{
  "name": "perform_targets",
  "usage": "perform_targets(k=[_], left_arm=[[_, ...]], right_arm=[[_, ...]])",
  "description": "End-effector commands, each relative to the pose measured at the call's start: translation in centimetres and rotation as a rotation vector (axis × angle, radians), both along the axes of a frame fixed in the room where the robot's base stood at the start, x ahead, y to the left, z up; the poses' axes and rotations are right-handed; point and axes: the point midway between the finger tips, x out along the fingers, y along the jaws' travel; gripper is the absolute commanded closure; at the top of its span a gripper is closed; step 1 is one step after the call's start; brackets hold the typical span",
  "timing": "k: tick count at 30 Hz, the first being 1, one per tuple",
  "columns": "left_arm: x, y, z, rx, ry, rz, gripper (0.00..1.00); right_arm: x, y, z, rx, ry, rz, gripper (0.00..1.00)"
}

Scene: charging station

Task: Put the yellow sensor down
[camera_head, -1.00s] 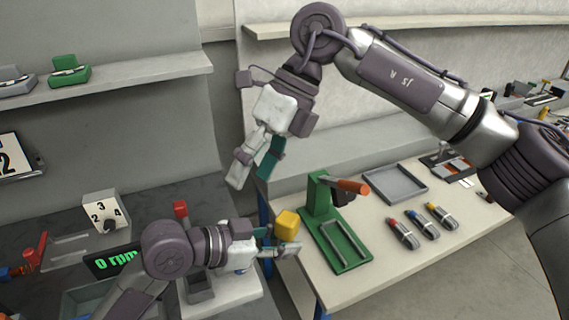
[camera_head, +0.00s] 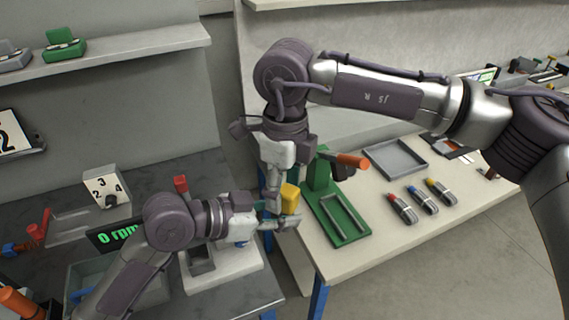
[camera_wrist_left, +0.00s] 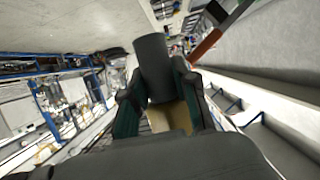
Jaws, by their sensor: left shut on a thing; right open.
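The yellow sensor (camera_head: 291,197) is held up by my left gripper (camera_head: 280,222), near the left edge of the right-hand workbench in the head view. In the left wrist view a dull yellow block (camera_wrist_left: 170,117) sits between the left fingers, with a dark grey cylinder (camera_wrist_left: 153,66) beyond it. My right gripper (camera_head: 273,190) is open and points down right beside the sensor, on its left in the picture. Its fingertips partly overlap the left gripper, and I cannot tell whether they touch the sensor.
A green stand (camera_head: 337,220) with an orange-handled tool (camera_head: 350,160) stands just right of the grippers. A grey tray (camera_head: 396,157) and several coloured-end parts (camera_head: 422,200) lie on the workbench (camera_head: 400,245). Left are a dial box (camera_head: 104,187) and an rpm display (camera_head: 116,237).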

Motion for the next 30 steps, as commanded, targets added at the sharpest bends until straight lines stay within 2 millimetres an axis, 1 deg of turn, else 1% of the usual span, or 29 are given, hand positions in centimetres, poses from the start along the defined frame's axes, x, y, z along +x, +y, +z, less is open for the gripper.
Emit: perform_targets(k=[1,6,14,15,26,27,29,30], left_arm=[[0.0,0.0,0.0,-0.001,0.0,0.0,1.0],[0.0,0.0,0.0,-0.001,0.0,0.0,1.0],[0.0,0.0,0.0,-0.001,0.0,0.0,1.0],[0.0,0.0,0.0,-0.001,0.0,0.0,1.0],[0.0,0.0,0.0,-0.001,-0.001,0.001,1.0],[0.0,0.0,0.0,-0.001,-0.001,0.001,0.68],[0.0,0.0,0.0,-0.001,-0.001,0.001,0.58],[0.0,0.0,0.0,-0.001,-0.001,0.001,0.52]], right_arm=[[0.0,0.0,-0.6,0.0,0.002,0.0,0.33],[-0.1,0.0,-1.6,0.0,0.001,-0.001,0.33],[-0.1,0.0,-1.7,0.001,0.001,-0.001,0.33],[-0.1,0.0,-1.7,0.001,0.001,-0.001,0.35],[-0.1,0.0,-1.7,0.002,0.001,0.0,0.95],[-0.1,0.1,-1.7,0.002,0.001,0.0,0.98],[-0.1,0.1,-1.7,0.002,0.001,0.001,0.98],[-0.1,0.1,-1.7,0.002,0.001,0.001,0.98]])
